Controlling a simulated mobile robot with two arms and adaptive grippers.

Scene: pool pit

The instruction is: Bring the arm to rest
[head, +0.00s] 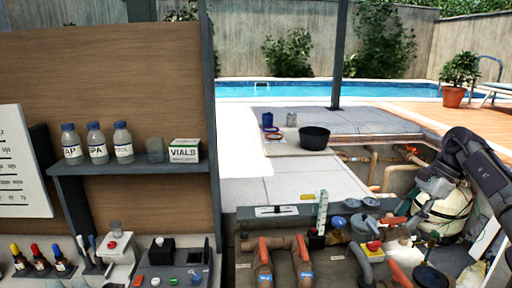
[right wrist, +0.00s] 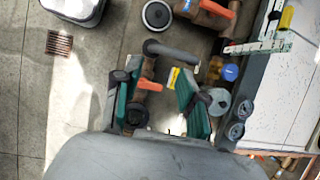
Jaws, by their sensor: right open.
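My right arm comes in from the right edge of the head view. Its gripper (head: 422,206) hangs above the pit, over the pipework and in front of a cream round tank (head: 446,212). In the right wrist view my right gripper (right wrist: 155,88) is open, with its two green-lined fingers apart. Nothing is held between them. Pipes and valves with orange handles lie below the fingers. My left gripper is not in view.
A shelf (head: 130,180) with bottles and a vials box (head: 185,150) stands at left. Below are dropper bottles and a test device (head: 172,262). Pipes with orange valves (head: 264,262) fill the pit's front. A black bowl (head: 314,138) sits on the paving behind.

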